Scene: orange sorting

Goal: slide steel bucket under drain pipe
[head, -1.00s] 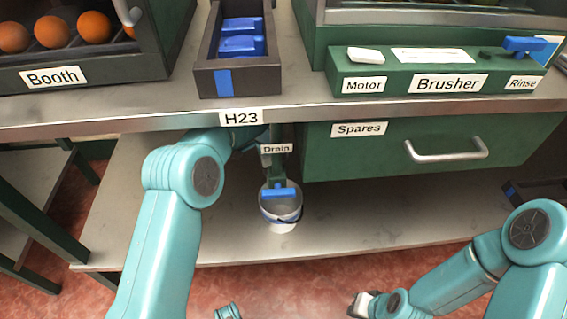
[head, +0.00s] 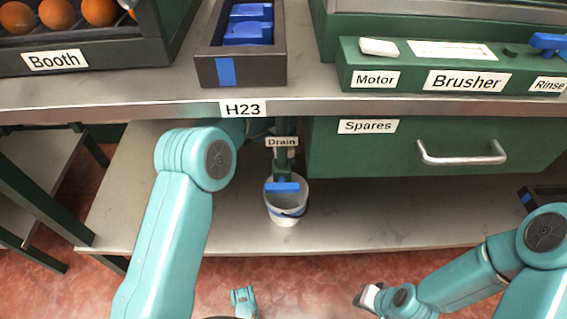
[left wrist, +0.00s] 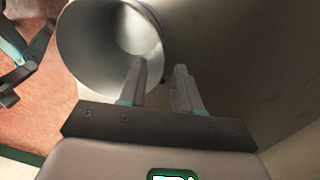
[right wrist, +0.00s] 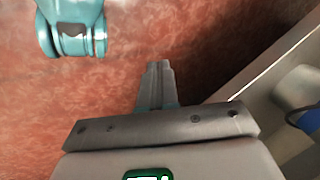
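The pale steel bucket (head: 283,220) with a blue band stands on the lower shelf. In the head view it is beneath the green drain pipe (head: 281,164) and its blue handle (head: 282,187). My left arm reaches under the counter, and its gripper is hidden there. In the left wrist view, the left gripper (left wrist: 160,68) is open at the rim of the bucket (left wrist: 92,58), one finger overlapping its mouth and one outside. My right gripper (head: 366,297) is low in front of the shelf. In the right wrist view it (right wrist: 157,68) is shut and empty.
The counter edge (head: 190,112) and the green Spares drawer (head: 390,155) hang over the lower shelf (head: 380,220). The shelf is clear right of the bucket up to a dark box (head: 545,195). Red floor lies in front.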

